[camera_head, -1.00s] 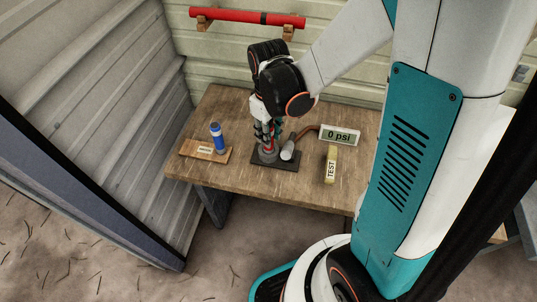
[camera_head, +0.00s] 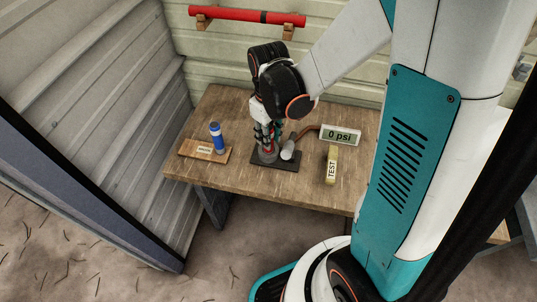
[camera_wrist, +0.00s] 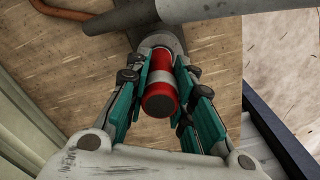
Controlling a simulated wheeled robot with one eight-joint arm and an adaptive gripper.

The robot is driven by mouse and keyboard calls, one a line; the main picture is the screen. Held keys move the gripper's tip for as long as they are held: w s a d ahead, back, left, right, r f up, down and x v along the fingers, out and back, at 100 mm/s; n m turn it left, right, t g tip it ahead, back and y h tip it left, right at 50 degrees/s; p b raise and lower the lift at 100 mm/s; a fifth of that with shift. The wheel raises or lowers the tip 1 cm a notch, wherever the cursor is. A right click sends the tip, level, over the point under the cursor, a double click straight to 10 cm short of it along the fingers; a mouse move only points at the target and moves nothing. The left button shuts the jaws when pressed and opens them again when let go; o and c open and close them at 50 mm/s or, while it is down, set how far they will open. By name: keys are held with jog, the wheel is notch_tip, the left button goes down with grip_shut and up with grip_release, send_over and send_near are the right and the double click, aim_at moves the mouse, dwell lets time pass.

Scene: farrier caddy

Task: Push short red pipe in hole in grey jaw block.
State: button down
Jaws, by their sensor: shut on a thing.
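The short red pipe (camera_wrist: 159,101), with a pale band around its middle, is between the fingers of my gripper (camera_wrist: 162,90) in the wrist view. My gripper is shut on it. The far end of the pipe meets the round grey jaw block (camera_wrist: 171,38); the hole is hidden behind the pipe, so I cannot tell how deep it sits. In the head view my gripper (camera_head: 268,138) points down over the grey jaw block (camera_head: 267,153), which stands on a dark base plate (camera_head: 287,164). The pipe is mostly hidden by the fingers there.
A grey cylinder (camera_head: 288,150) stands beside the jaw block, with an orange-brown hose near it. A "0 psi" display (camera_head: 340,135), a yellow TEST block (camera_head: 331,166) and a blue bottle-like item (camera_head: 217,138) are on the wooden table (camera_head: 240,185). A long red pipe (camera_head: 245,15) hangs on the wall.

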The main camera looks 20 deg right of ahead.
jog(key=shift+f, duration=0.3)
jog(key=c, duration=1.3)
grip_release()
jog(key=shift+r, duration=0.1)
notch_tip(320, 180, up, 12)
jog(key=shift+s+f, duration=0.1)
